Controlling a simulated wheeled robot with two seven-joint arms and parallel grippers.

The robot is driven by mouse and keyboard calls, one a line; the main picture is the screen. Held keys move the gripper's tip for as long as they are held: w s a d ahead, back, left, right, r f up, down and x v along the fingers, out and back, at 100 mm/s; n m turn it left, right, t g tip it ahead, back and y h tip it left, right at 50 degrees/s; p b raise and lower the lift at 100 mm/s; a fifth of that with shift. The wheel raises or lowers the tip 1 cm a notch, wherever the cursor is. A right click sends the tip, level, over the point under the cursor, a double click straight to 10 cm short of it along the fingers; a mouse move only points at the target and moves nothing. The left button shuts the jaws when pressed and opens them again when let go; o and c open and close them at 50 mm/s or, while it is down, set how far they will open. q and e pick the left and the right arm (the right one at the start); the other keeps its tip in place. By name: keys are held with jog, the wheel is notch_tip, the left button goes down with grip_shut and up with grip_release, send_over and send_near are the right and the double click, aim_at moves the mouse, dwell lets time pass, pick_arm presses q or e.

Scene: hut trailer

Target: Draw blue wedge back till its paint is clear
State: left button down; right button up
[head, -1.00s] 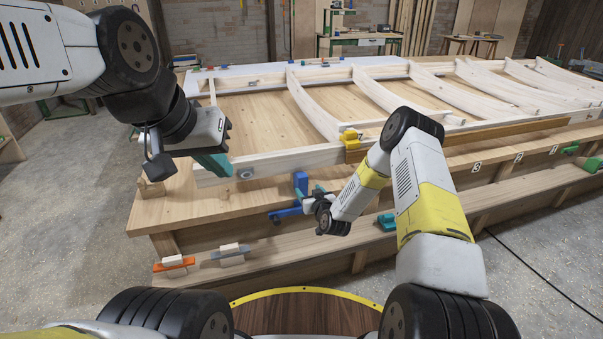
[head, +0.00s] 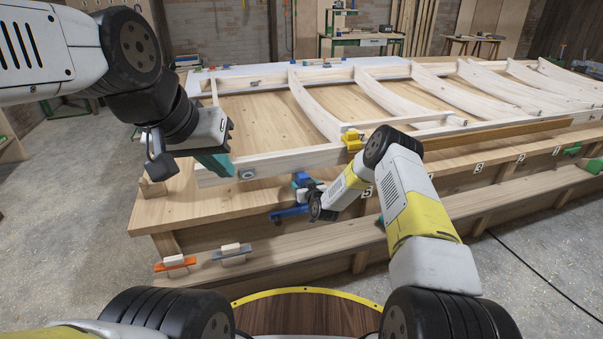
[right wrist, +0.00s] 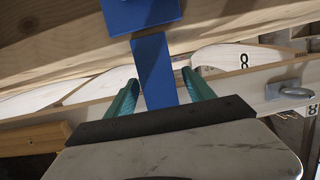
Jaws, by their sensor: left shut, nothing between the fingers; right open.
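My right gripper (right wrist: 160,80) is open, one finger on each side of the strip; contact cannot be told. In the head view, my right gripper (head: 306,187) partly hides the blue piece. My left gripper (head: 218,165) is shut and empty beside the rail's left end.
A blue clamp-like part (head: 290,211) sits just below on the bench front. A yellow block (head: 352,139) is on the rail. A metal eye (head: 246,172) is at the rail's end. Orange (head: 174,263) and grey (head: 231,255) tools lie on the lower ledge.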

jog(key=shift+c, duration=0.2)
grip_shut()
jog(key=shift+s, duration=0.15)
jog(key=shift+s+d, duration=0.25)
jog(key=shift+s, duration=0.35)
jog(key=shift+s+d, duration=0.2)
jog(key=shift+s, duration=0.4)
jog(key=shift+o, duration=0.6)
grip_release()
jog(key=shift+s, duration=0.1)
jog(key=shift+r, duration=0.1)
jog(key=r+v, duration=0.1)
jog(key=v, duration=0.6)
jog(key=shift+r, duration=0.1)
